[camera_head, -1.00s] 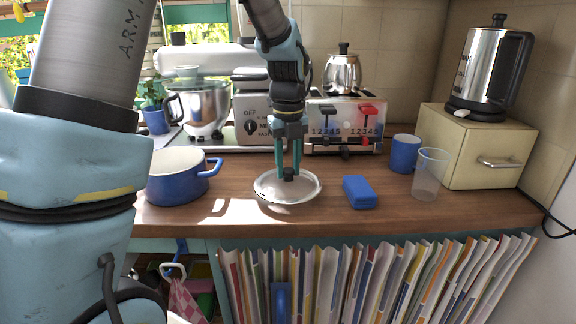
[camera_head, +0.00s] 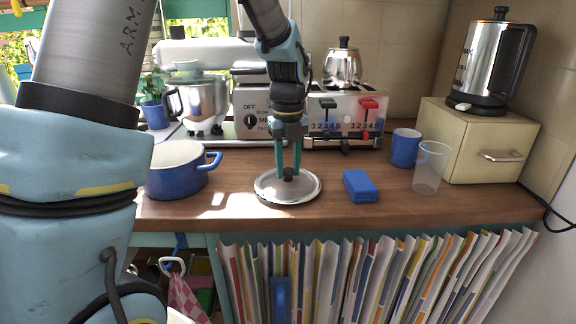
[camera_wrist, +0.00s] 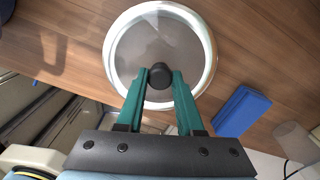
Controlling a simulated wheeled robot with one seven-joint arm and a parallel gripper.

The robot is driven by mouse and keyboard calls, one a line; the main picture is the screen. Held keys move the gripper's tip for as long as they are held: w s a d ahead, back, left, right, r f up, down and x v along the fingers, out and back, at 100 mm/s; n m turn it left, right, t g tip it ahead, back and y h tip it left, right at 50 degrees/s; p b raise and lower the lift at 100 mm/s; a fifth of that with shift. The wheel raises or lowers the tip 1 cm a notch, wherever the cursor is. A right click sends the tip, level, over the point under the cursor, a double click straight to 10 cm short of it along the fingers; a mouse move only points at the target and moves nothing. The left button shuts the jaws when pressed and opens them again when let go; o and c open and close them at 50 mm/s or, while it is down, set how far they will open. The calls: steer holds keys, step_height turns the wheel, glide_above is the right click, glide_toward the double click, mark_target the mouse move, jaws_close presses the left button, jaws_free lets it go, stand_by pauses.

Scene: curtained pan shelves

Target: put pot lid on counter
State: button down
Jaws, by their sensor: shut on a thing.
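The round glass pot lid (camera_head: 270,187) has a pale rim and a dark knob, and lies flat at counter level on the wooden counter (camera_head: 235,208). My gripper (camera_head: 288,172) points down over its centre, shut on the knob. The wrist view shows the lid (camera_wrist: 122,50) with its knob between the green fingertips of my gripper (camera_wrist: 160,76). Whether the lid's whole rim touches the wood is hard to tell. The blue pot (camera_head: 178,180) stands uncovered to the left of the lid.
A blue box (camera_head: 360,186) lies just right of the lid, also in the wrist view (camera_wrist: 240,110). A clear cup (camera_head: 428,170) and blue mug (camera_head: 405,148) stand farther right. A toaster (camera_head: 345,118) and stand mixer (camera_head: 205,100) are behind.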

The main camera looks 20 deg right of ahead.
steer(key=shift+c, duration=2.3)
jaws_free()
steer(key=shift+f, duration=0.1)
steer(key=shift+c, duration=0.2)
steer(key=c, duration=0.4)
steer(key=shift+o, duration=0.2)
steer(key=shift+r, duration=0.2)
steer(key=shift+r+p, duration=0.6)
steer(key=shift+p, duration=0.05)
steer(key=shift+r, duration=0.1)
